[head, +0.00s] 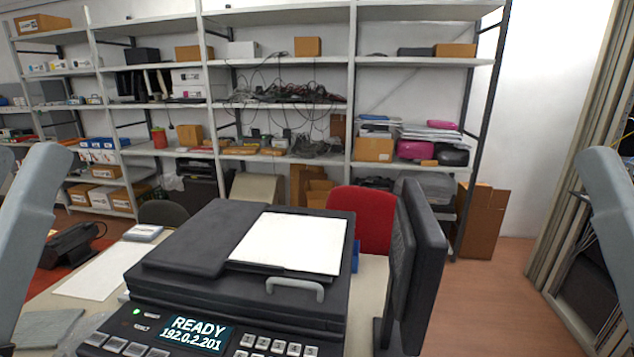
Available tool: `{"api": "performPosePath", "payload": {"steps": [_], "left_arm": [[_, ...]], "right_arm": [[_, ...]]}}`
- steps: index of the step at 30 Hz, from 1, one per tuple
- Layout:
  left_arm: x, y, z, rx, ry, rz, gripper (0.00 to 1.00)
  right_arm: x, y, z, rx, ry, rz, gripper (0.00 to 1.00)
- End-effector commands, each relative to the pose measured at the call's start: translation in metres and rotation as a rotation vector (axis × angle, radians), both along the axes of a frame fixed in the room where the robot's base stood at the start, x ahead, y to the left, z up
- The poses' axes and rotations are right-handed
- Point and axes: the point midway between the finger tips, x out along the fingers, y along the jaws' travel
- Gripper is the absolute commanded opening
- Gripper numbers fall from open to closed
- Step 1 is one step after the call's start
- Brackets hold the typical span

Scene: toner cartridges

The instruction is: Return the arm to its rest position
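A black printer (200,245) stands on the pale table in the middle of the head view. Its display (195,334) reads "READY 192.0.2.201" and a green light glows beside it. A white sheet or panel (290,242) lies on its top, and a grey handle (295,287) is at its front edge. My grey arms show at the left and right edges of the view. Neither gripper is in view. No toner cartridge can be made out for certain.
A black monitor-like panel (423,250) stands right of the printer. A red chair (363,217) is behind it. White paper (95,271) and a dark device (72,243) lie at the left. Loaded shelves (280,108) line the back wall. Floor (490,300) is clear at right.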

Motion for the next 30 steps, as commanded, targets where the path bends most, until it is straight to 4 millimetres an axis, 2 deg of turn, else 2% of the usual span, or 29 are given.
{"api": "performPosePath", "payload": {"steps": [1,3,8,11,15,21,25,27,30], "left_arm": [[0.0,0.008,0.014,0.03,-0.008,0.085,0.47],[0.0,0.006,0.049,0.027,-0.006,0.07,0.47],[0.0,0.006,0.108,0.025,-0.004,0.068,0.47],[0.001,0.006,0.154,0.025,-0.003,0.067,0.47],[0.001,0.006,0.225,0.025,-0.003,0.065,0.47],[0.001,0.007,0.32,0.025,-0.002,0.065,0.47],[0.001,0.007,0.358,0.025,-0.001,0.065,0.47],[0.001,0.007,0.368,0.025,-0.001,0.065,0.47],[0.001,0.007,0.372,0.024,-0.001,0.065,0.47]], "right_arm": [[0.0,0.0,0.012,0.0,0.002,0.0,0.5],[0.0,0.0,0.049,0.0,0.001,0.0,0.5],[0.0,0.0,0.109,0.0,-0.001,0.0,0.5],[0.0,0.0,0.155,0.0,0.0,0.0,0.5],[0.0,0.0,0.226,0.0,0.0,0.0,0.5],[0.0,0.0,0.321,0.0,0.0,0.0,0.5],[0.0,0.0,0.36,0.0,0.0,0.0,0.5],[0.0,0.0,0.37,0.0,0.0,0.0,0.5],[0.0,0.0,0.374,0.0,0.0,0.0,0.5]]}}
